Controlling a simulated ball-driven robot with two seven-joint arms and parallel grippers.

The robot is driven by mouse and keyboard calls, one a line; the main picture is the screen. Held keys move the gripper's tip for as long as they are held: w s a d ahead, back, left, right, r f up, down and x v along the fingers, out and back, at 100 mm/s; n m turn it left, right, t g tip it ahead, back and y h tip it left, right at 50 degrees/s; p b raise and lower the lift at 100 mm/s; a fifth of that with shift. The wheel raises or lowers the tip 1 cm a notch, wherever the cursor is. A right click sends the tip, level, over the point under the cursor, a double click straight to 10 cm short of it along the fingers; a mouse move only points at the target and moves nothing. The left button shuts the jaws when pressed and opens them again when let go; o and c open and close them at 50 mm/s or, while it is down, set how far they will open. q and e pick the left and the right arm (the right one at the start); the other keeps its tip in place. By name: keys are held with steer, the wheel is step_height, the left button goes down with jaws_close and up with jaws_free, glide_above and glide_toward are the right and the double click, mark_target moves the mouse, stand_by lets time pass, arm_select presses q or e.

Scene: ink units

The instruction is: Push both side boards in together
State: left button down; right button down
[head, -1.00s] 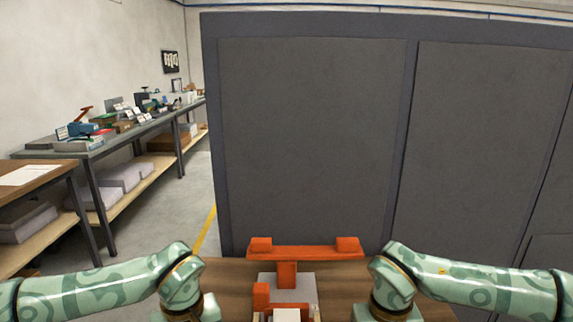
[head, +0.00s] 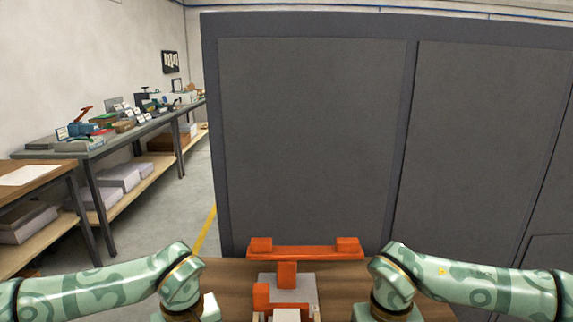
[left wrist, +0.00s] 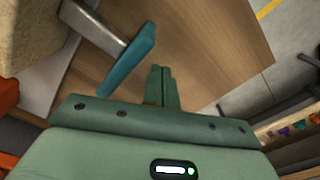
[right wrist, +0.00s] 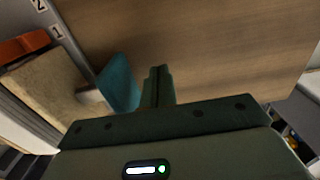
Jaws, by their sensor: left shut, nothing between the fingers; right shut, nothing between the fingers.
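A teal side board (left wrist: 118,58) on a short metal rod shows in the left wrist view, joined to a pale tan block (left wrist: 30,35). My left gripper (left wrist: 162,72) is shut and empty, beside the board's outer face with a small gap. The other teal side board (right wrist: 119,82) shows in the right wrist view beside the same kind of tan block (right wrist: 45,85). My right gripper (right wrist: 157,72) is shut and empty, close beside that board; I cannot tell whether they touch. In the head view both grippers and boards are out of sight below my wrists.
A wooden table (head: 235,275) carries an orange frame (head: 305,253) and a grey plate (head: 300,290) between my arms. A dark panel wall (head: 310,140) stands behind. A laden workbench (head: 85,148) is at the left. Bare tabletop surrounds both grippers' outer sides.

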arm_select(q)
steer(key=shift+d, duration=1.1)
arm_select(e)
steer(key=shift+a, duration=1.25)
arm_select(q)
steer(key=shift+d, duration=0.45)
arm_select(e)
steer(key=shift+a, duration=0.5)
arm_select(q)
steer(key=shift+d, duration=0.6)
arm_select(e)
steer(key=shift+a, duration=0.55)
stand_by(0.5)
arm_select(q)
steer(key=shift+a+r, duration=0.35)
steer(key=shift+a, duration=0.5)
steer(key=shift+a+r, duration=0.35)
steer(key=shift+a, duration=0.5)
steer(key=shift+a+r, duration=0.35)
steer(key=shift+a, duration=0.5)
